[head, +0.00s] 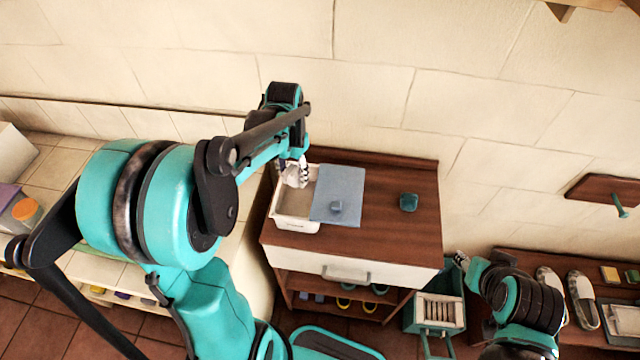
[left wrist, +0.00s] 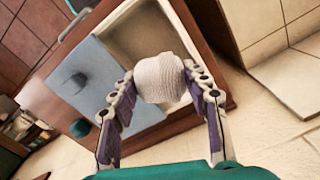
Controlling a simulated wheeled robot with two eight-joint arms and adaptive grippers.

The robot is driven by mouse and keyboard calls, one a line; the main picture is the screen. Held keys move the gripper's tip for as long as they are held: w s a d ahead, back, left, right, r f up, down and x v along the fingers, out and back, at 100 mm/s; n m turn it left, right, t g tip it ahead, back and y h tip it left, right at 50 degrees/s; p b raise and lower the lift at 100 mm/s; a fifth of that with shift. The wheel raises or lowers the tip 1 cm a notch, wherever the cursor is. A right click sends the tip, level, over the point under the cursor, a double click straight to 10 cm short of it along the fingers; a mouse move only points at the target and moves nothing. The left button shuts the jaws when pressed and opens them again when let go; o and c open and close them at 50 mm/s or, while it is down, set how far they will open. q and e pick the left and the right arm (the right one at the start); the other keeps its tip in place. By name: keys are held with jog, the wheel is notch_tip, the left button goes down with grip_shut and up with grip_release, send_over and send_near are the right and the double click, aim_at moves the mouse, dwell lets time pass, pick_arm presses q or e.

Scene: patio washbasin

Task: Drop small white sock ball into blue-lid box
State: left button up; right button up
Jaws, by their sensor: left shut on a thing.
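The small white sock ball (left wrist: 160,79) is held between the fingers of my left gripper (left wrist: 162,85). In the head view the sock ball (head: 295,176) shows under my left gripper (head: 292,168), above the open left part of a white box (head: 297,226). The box's blue lid (head: 347,185) lies over its right side, with a small blue knob on it. In the left wrist view the box's open inside (left wrist: 128,40) shows beyond the ball. My right gripper (head: 461,259) is at the lower right, away from the box; its fingers are too small to read.
The box stands on a brown wooden cabinet (head: 395,240) with a white drawer. A small teal object (head: 409,202) sits to the lid's right. A green crate (head: 438,310) is below right, and shoes (head: 582,300) stand on a low bench. The tiled wall is close behind.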

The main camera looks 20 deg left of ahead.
pick_arm(q)
jog(key=shift+s+f+b, duration=0.1)
jog(key=shift+f+b, duration=0.35)
jog(key=shift+f, duration=0.2)
notch_tip(320, 180, down, 5)
jog(key=b, duration=0.3)
jog(key=shift+r, duration=0.2)
jog(key=o, duration=1.1)
jog(key=shift+r, duration=0.15)
notch_tip(320, 180, up, 12)
jog(key=shift+f, duration=0.1)
